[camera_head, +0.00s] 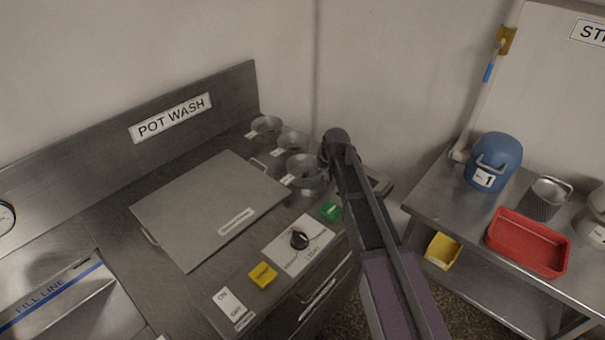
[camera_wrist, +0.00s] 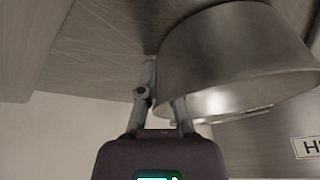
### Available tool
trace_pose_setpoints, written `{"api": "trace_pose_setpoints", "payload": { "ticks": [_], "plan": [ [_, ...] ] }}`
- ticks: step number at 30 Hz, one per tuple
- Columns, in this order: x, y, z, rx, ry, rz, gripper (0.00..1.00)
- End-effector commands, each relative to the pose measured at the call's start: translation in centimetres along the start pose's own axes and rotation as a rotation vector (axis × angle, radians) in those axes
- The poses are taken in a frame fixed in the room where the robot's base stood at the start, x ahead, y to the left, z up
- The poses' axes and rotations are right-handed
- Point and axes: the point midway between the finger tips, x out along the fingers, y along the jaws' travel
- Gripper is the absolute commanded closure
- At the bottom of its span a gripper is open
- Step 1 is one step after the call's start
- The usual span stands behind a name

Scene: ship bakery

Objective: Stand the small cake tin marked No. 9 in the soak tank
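Three small round metal tins stand at the back right end of the pot wash counter: a far tin (camera_head: 266,125), a middle tin (camera_head: 291,142) and a near tin (camera_head: 303,172). Their white labels are too small to read, so I cannot tell which is No. 9. My gripper (camera_head: 328,158) is at the near tin's right side. In the wrist view a tin (camera_wrist: 235,50) looms large, and my gripper's fingers (camera_wrist: 164,88) are at its rim. One finger is outside the wall; the other's tip is hidden by the tin. The basin marked FILL LINE (camera_head: 60,298) is at lower left.
A flat metal lid with handles (camera_head: 195,215) covers the middle of the counter. A control panel with a black knob (camera_head: 299,240) is at the front. A side table holds a blue container (camera_head: 497,155), a red tray (camera_head: 528,262) and a perforated metal cup (camera_head: 545,200).

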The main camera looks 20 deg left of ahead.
Motion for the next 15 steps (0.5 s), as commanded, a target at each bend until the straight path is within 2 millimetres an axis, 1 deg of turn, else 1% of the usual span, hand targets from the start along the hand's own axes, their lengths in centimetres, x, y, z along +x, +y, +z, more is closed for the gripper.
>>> {"api": "trace_pose_setpoints", "payload": {
  "ticks": [15],
  "plan": [
    [-0.25, -0.02, -0.1, 0.0, 0.0, 0.0, 1.0]
  ]
}}
